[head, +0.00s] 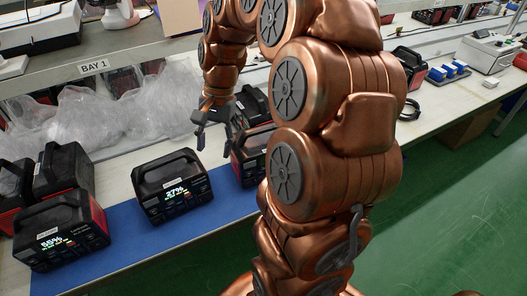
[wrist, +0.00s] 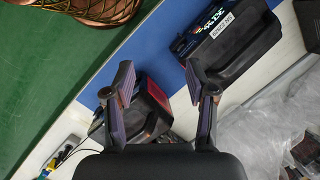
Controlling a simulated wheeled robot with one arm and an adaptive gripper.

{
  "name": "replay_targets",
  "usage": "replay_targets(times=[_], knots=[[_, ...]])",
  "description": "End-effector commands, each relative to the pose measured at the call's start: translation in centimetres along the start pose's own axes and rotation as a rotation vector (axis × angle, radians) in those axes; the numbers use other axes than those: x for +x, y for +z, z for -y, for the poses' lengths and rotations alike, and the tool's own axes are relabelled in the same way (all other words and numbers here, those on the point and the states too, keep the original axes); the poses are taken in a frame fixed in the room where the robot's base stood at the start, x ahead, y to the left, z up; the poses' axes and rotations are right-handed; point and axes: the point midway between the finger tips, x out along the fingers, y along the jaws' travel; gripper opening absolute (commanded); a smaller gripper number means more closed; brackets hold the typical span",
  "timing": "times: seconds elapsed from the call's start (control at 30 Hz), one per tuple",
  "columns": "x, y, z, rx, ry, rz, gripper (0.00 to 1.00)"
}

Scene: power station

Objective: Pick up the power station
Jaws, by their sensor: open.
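Several black-and-red power stations stand on the bench. One with a screen reading 27% (head: 172,190) is upright on the blue mat, left of my gripper. Another reading 55% (head: 62,232) stands at the front left. A third (head: 252,158) is right of my gripper, partly hidden by my arm. My gripper (head: 214,128) points down, open and empty, above the bench between the 27% unit and the third one. In the wrist view my gripper (wrist: 162,84) has its fingers spread, with a red-and-black power station (wrist: 148,108) beyond them. Another lit unit (wrist: 230,38) is at upper right.
The blue mat (head: 125,222) runs along the bench front. Clear plastic wrap (head: 110,120) lies behind the units. A shelf marked BAY 1 (head: 93,67) overhangs the back. More units (head: 62,170) stand at the left. The green floor (head: 450,220) at right is open.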

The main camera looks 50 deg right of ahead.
Motion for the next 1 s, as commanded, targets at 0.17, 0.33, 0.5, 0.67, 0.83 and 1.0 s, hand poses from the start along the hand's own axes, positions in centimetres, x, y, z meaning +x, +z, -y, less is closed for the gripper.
replay_targets(times=[0.17, 0.33, 0.5, 0.67, 0.83, 1.0], knots=[[-1.7, -7.1, -1.2, 0.284, -0.074, 0.022, 0.56], [-2.7, -13.6, -3.9, 0.554, -0.137, 0.041, 0.56], [-3.1, -18.4, -7.3, 0.769, -0.181, 0.059, 0.56], [-3.2, -20.6, -9.3, 0.88, -0.201, 0.068, 0.56], [-2.7, -21.2, -9.8, 0.911, -0.206, 0.071, 0.56], [-1.4, -21.2, -9.4, 0.909, -0.205, 0.071, 0.56]])
